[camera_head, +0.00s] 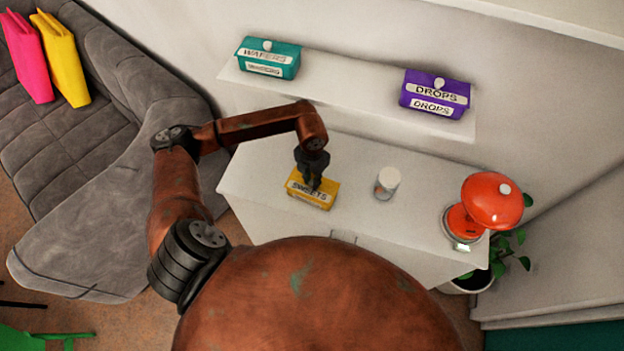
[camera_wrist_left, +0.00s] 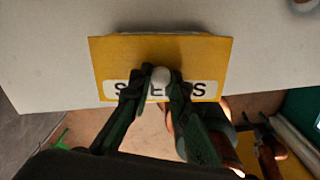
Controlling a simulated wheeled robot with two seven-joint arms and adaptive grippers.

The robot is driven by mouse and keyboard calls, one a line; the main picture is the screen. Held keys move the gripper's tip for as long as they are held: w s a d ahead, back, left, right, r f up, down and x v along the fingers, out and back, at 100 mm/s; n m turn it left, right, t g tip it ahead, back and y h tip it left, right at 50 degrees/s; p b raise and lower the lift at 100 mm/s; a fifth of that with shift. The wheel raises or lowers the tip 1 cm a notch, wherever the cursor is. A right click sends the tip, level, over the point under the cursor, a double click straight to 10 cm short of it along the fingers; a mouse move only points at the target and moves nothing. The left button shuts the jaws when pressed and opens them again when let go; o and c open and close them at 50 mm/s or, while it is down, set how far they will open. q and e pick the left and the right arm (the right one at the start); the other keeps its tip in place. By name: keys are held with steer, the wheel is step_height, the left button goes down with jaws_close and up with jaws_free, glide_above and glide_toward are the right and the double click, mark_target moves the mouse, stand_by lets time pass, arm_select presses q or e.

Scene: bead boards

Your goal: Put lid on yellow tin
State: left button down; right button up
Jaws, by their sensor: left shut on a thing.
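The yellow tin (camera_head: 318,204) stands on the white cabinet, with the word SWEETS on its label. Its yellow lid (camera_wrist_left: 120,58) fills the middle of the left wrist view and has a pale round knob (camera_wrist_left: 161,74). My left gripper (camera_head: 312,184) is over the tin, pointing down. In the left wrist view its dark fingertips (camera_wrist_left: 160,80) are closed on either side of the knob. The lid appears to be on or right at the top of the tin; I cannot tell whether a small gap remains. The fingers hide part of the label. My right gripper is not in view.
On the white cabinet (camera_head: 258,170), a white jar (camera_head: 386,184) and a red lamp (camera_head: 490,201) stand right of the tin. A teal tin (camera_head: 268,58) and a purple tin (camera_head: 435,94) are on the shelf (camera_head: 350,87) above. A grey sofa (camera_head: 90,220) is left.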

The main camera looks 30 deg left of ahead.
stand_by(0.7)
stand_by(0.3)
arm_select(q)
steer(key=shift+b, duration=0.35)
stand_by(0.4)
steer(key=shift+f+b, duration=0.4)
steer(key=shift+b, duration=0.05)
stand_by(0.9)
steer(key=c, duration=1.8)
jaws_free()
steer(key=shift+o, duration=0.3)
steer(key=shift+o, duration=0.4)
